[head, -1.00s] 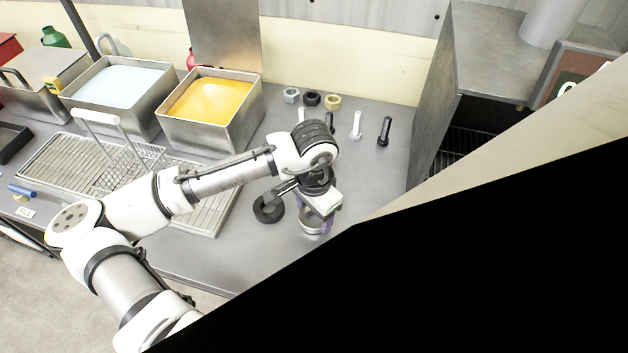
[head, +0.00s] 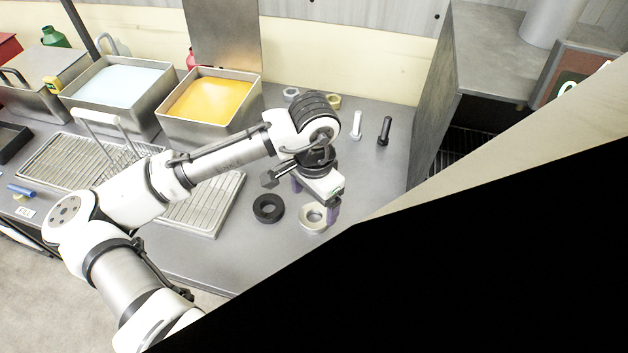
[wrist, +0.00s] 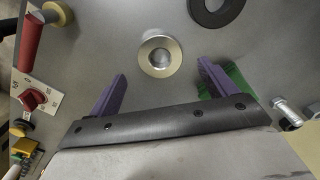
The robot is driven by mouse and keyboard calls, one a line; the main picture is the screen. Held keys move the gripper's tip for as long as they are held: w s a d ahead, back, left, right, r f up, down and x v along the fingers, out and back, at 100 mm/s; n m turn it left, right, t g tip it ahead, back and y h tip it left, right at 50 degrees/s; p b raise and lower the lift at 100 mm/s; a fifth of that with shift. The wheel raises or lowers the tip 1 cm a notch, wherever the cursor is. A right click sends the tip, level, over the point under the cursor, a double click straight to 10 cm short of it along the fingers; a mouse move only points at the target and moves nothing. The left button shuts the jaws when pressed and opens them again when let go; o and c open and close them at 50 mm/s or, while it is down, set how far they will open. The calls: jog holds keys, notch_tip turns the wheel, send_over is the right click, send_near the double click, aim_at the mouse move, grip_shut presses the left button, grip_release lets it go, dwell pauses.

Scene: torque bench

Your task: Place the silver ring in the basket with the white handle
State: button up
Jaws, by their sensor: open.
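The silver ring (head: 304,219) lies flat on the grey bench, right of a black ring (head: 258,210). In the wrist view the silver ring (wrist: 160,73) lies ahead of the gap between my purple fingers, clear of both. My gripper (head: 315,200) is open and empty, above and just behind the ring. It also shows in the wrist view (wrist: 160,84). My arm hides part of the basket.
Two bins, pale blue (head: 148,113) and orange (head: 229,124), stand at the back left. A white bolt (head: 357,125), a black bolt (head: 384,131) and nuts, including a brass one (head: 334,101), are behind my gripper. A metal cabinet (head: 432,100) bounds the right.

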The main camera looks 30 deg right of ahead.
notch_tip(320, 180, up, 7)
dwell(0.3)
